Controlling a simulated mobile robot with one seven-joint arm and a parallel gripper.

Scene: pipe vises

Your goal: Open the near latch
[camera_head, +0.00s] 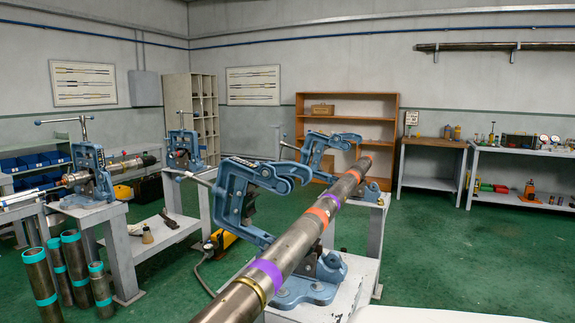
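The near pipe vise stands in the foreground on a light bench. Its blue upper frame (245,190) is tilted over to the left. The frame's hooked latch end (293,176) points right, above the pipe and apart from the blue vise base (310,285). A long steel pipe (300,245) with purple and orange bands runs across the base. A farther blue vise (318,150) holds the same pipe line, its frame also tilted with the hook in the air. The pipe hides part of the near base. My gripper is not in view.
Two upright blue vises (92,170) stand on benches at left. Short pipes with teal bands (40,280) stand on the floor at lower left. A wooden shelf (350,105) and a workbench (432,165) line the back. Green floor (470,255) at right is clear.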

